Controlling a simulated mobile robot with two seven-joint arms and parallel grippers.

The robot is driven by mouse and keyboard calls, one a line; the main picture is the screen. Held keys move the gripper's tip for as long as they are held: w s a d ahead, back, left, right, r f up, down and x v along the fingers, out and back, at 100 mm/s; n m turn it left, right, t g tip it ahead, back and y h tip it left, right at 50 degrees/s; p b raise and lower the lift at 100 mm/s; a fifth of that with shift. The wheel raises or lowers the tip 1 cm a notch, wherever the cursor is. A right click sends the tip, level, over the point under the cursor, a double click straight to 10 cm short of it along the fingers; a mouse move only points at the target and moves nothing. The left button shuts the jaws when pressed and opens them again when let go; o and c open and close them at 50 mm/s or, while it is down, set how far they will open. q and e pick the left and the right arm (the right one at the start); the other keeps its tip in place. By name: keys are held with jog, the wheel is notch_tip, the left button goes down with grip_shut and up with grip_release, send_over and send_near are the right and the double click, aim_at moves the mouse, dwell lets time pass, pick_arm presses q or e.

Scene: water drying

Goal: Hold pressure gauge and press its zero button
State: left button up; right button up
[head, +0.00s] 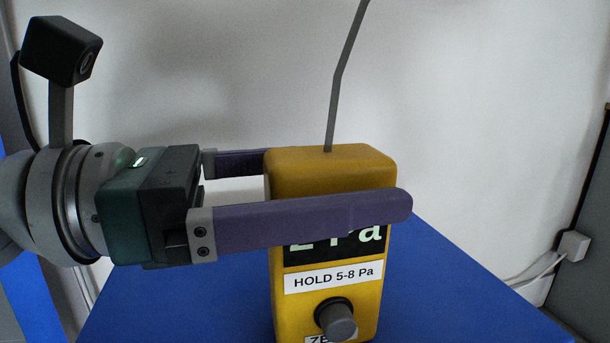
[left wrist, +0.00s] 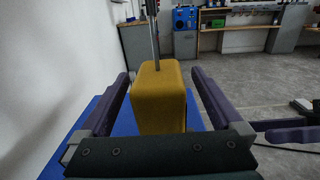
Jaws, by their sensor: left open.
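The pressure gauge (head: 330,165) is a yellow upright box on a blue surface, with a thin grey rod rising from its top. Its dark display (head: 300,250) is partly covered by my near finger; "Pa" shows. A label below reads "HOLD 5-8 Pa". The grey round zero button (head: 338,318) sits low on the front; its label is cut off. My left gripper (head: 340,182) is open, with one purple finger in front of the gauge and one behind. In the left wrist view, the gauge (left wrist: 158,98) stands between the fingers with gaps. Purple fingers of my right gripper (left wrist: 303,128) show at right.
The blue tabletop (head: 450,290) is clear around the gauge. A white wall (head: 480,110) stands behind. A white socket box with a cable (head: 573,246) is at the right. In the left wrist view, a workbench (left wrist: 250,25) and a blue device (left wrist: 184,18) stand far back.

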pick_arm(q)
grip_shut()
pick_arm(e)
grip_shut()
dwell(0.9)
dwell(1.3)
